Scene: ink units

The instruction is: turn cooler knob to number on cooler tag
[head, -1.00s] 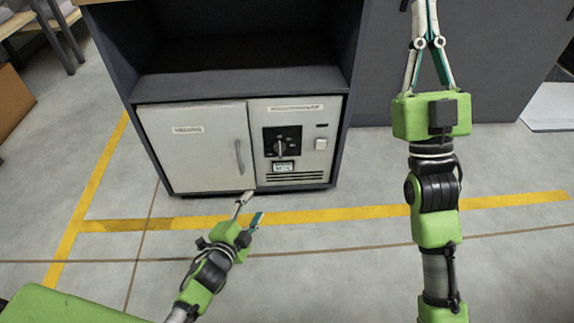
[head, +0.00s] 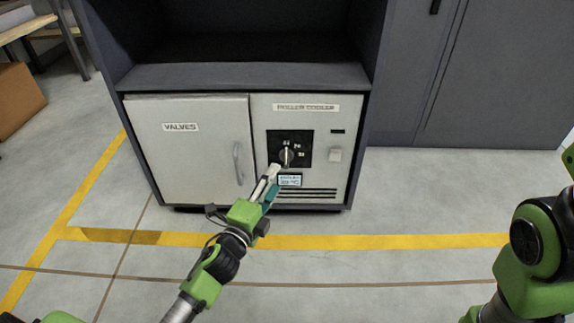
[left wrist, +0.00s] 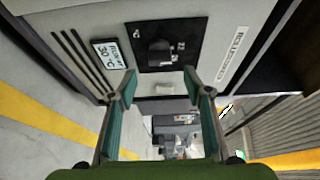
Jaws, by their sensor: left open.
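The cooler panel (head: 325,108) is a pale front labelled as a roller cooler. Its dark knob (head: 287,155) sits on a black dial plate with small numbers and looks turned roughly upward. It also shows in the left wrist view (left wrist: 158,52), but its exact setting is unclear. The cooler tag (head: 290,181) is below the dial; in the left wrist view (left wrist: 109,55) it appears to read 30 °C. My left gripper (head: 271,180) is open just below the knob. In the left wrist view its fingertips (left wrist: 158,76) are apart, with the knob beyond them, apparently untouched. My right gripper is out of view.
A closed door labelled VALVES (head: 190,145) with a handle (head: 238,163) is left of the panel. A dark shelf opening is above. Open floor lies in front.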

